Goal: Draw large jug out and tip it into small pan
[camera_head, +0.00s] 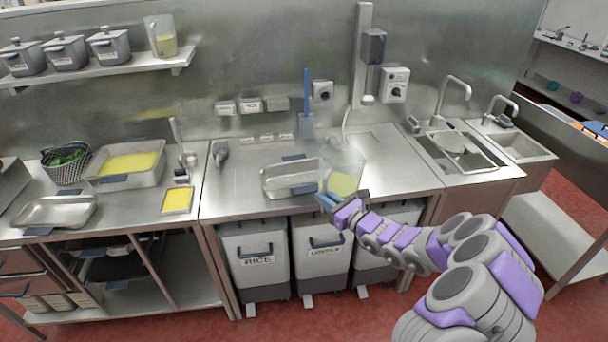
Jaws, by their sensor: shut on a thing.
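A large clear jug (342,172) with yellow contents in its lower part is at the front of the middle steel counter. My gripper (332,200) is shut on the jug at its near side, low down. The jug looks close to upright; I cannot tell whether its base touches the counter. A small empty metal pan (277,188) lies on the counter just left of the jug, and the jug overlaps its right end in the picture. My fingertips are partly hidden against the jug.
A second jug (161,37) stands on the wall shelf. On the left counter are a yellow-filled deep pan (150,177), a yellow-filled small tray (177,201) and an empty tray (55,211). Sinks (462,152) are at the right. Bins (257,250) stand below.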

